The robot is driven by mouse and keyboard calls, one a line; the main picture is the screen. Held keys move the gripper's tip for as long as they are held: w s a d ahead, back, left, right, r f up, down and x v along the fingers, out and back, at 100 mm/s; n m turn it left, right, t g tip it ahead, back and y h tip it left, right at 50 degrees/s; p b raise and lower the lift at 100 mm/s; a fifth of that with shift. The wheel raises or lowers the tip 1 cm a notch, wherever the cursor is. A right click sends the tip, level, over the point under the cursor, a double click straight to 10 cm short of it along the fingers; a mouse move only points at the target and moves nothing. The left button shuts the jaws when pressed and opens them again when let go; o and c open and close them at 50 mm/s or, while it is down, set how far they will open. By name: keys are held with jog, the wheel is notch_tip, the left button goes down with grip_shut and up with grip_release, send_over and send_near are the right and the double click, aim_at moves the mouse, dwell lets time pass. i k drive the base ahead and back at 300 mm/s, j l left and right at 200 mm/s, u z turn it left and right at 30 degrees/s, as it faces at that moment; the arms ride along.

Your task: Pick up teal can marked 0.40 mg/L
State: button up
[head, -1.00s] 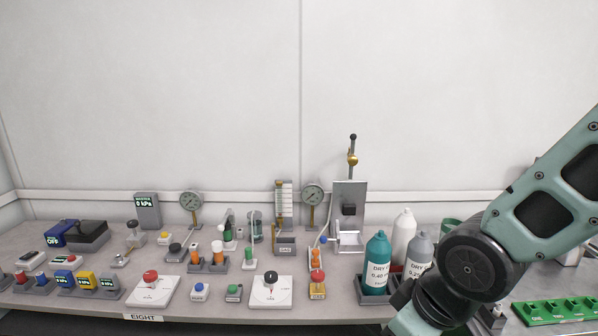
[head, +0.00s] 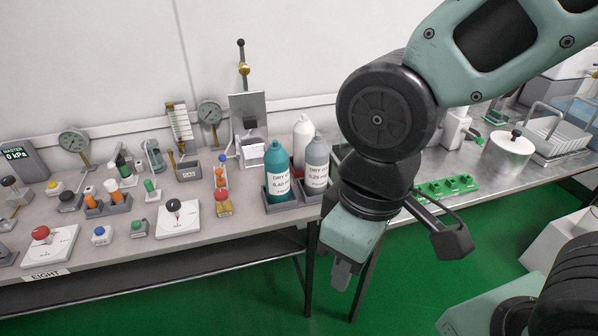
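The teal can (head: 277,168) stands upright in a dark grey holder at the right end of the grey bench. Its white label shows "DRY" and "0.40", partly cut off by the curve. A grey can (head: 315,160) labelled 0.25 stands just right of it, and a white can (head: 302,133) stands behind. My gripper (head: 341,276) points down in front of the bench's right end, right of and lower in the picture than the teal can, apart from it. Only its side shows, so the finger opening cannot be told. No held object is visible.
A grey press-like stand (head: 248,130) is behind and left of the cans. A green block (head: 447,187) lies on the metal table to the right. Green floor (head: 240,305) is open in front.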

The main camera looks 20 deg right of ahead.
aim_at(275, 159)
jog(key=i+l, duration=0.15)
jog(key=l, duration=0.45)
jog(key=i+l+u, duration=0.1)
jog(key=l, duration=0.5)
jog(key=i+l, duration=0.15)
jog(key=l, duration=0.45)
jog(key=i+l+u, duration=0.15)
jog(key=l, duration=0.45)
jog(key=l+u, duration=0.15)
jog(key=u, duration=1.1)
